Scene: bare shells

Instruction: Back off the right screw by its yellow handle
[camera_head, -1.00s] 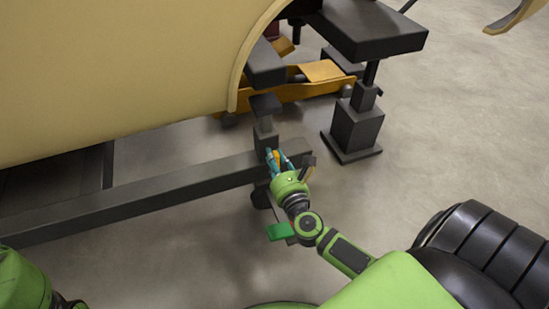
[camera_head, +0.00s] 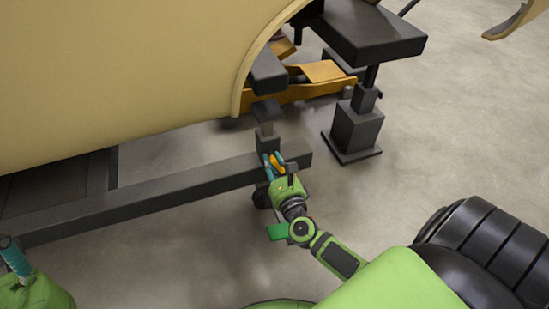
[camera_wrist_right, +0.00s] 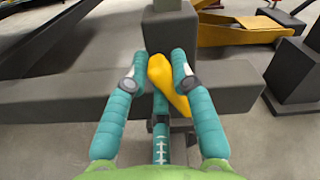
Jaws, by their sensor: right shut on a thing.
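The yellow handle (camera_wrist_right: 168,85) sits between the teal fingers of my right gripper (camera_wrist_right: 160,66) in the right wrist view. It leans, with its lower end toward the right finger. The gripper is shut on it. In the head view the yellow handle (camera_head: 278,163) shows beside the fingers of my right gripper (camera_head: 274,160), at the front face of the dark beam near its right end. The screw's shaft is hidden behind the handle and fingers. At the lower left, part of my left gripper (camera_head: 15,256) shows; I cannot tell whether it is open.
The dark grey beam (camera_head: 150,199) runs across below a large cream shell (camera_head: 120,70). A grey post (camera_wrist_right: 172,28) rises from the beam behind the handle. A dark stand (camera_head: 357,130) and an orange frame (camera_head: 315,88) stand farther back.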

